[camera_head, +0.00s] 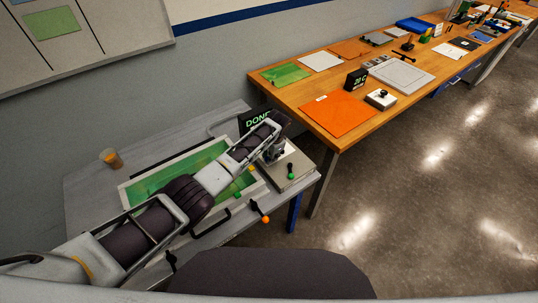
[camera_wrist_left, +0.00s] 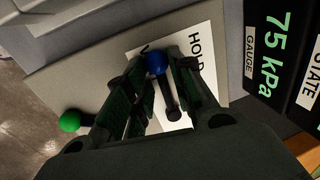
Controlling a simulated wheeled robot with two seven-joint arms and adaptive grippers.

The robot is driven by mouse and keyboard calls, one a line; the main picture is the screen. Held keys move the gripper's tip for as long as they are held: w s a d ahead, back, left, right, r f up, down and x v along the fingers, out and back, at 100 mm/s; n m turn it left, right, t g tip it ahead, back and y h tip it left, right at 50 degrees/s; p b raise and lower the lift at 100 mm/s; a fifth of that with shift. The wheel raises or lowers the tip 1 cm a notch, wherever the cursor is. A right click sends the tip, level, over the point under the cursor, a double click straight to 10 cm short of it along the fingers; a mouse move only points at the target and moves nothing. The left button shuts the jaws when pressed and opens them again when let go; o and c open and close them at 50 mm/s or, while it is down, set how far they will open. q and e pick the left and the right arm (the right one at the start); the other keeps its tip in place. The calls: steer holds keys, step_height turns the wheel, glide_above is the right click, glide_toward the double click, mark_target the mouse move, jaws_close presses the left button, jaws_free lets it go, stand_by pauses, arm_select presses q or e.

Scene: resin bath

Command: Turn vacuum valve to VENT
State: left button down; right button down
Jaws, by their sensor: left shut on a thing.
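My left gripper (camera_head: 273,153) is over the grey panel (camera_head: 292,160) at the right end of the grey bench. In the left wrist view, its fingers (camera_wrist_left: 160,88) are shut on the black valve lever (camera_wrist_left: 168,100), which has a blue ball knob (camera_wrist_left: 156,63). The lever lies over a white label (camera_wrist_left: 203,60) reading HOLD, partly covered by the fingers. No VENT marking is readable. A second lever with a green knob (camera_wrist_left: 70,121) stands on the same panel; it shows in the head view (camera_head: 291,174). My right gripper is out of view.
A green framed bath (camera_head: 150,183) lies under my arm. An orange-knobbed lever (camera_head: 262,213) is at the front edge. A wooden table (camera_head: 330,90) stands behind.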

arm_select(q)
steer(key=shift+s+d+n, duration=0.15)
steer(key=shift+s+n, duration=0.05)
steer(key=shift+n, duration=0.1)
steer(key=c, duration=1.5)
jaws_free()
steer(key=shift+r, duration=0.15)
steer(key=shift+s+d+r, duration=0.25)
steer(key=shift+s+r, duration=0.05)
steer(key=shift+r, duration=1.6)
steer(key=shift+s+d+r, duration=0.25)
steer(key=shift+s+r, duration=0.05)
steer(key=shift+r, duration=1.6)
steer(key=shift+s+d+r, duration=0.25)
steer(key=shift+s+r, duration=0.05)
steer(key=shift+r, duration=1.6)
